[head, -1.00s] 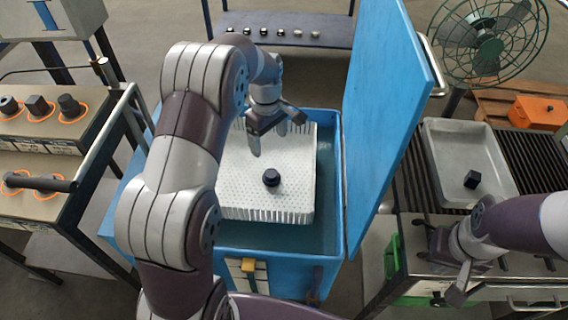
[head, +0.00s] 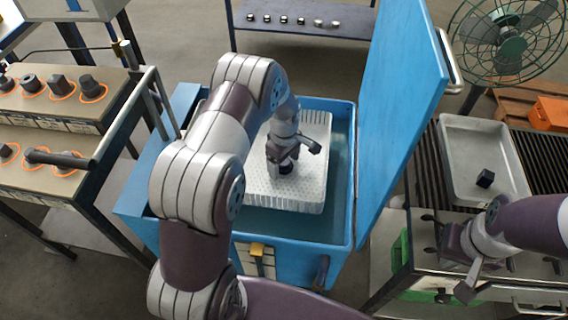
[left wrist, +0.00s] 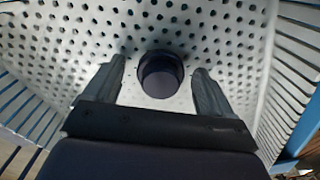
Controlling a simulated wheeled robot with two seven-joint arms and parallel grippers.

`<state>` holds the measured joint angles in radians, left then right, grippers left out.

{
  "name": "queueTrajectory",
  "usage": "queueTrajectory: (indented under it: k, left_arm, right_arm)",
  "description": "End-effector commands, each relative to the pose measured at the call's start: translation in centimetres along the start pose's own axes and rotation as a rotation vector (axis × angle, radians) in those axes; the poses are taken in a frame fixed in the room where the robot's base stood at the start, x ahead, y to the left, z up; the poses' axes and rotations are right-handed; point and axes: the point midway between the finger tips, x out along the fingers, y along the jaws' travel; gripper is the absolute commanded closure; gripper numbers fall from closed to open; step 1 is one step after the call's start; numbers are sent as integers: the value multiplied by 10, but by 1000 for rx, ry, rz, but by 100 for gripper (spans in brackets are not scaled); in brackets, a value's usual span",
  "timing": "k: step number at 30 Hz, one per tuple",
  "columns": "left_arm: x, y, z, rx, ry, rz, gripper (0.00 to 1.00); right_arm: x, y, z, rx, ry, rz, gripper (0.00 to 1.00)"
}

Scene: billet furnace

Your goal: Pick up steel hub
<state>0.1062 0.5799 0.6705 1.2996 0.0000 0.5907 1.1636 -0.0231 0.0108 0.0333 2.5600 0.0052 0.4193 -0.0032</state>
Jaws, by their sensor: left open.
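The steel hub (left wrist: 161,75) is a dark round piece standing on the white perforated basket floor, between the fingertips of my left gripper (left wrist: 160,85) in the left wrist view. In the head view the hub (head: 286,167) is partly hidden by my left gripper (head: 293,150), which reaches down over it. The left fingers are open, one on each side, with gaps to the hub. The white basket (head: 311,191) sits inside the blue tank (head: 344,225). My right gripper (head: 458,268) is at the right by the roller table; its finger opening is unclear.
The tank's raised blue lid (head: 398,120) stands right of the basket. A grey tray (head: 462,150) holds a dark block (head: 485,178). Dark parts stand on the left rack (head: 60,88). Several small parts lie on the back bench (head: 345,22).

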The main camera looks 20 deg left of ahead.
Motion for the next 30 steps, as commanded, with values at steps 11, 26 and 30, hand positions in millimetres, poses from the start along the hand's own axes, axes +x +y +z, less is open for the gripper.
queueTrajectory:
  k: [11,26,30]
  left_arm:
    - [0,0,0,1,0,0,97]
    - [-61,2,-1,1,2,5,97]
    - [-87,1,0,11,1,2,97]
  right_arm:
    - [0,0,0,0,0,0,100]
    - [3,0,0,0,0,0,100]
    - [4,0,0,0,0,0,100]
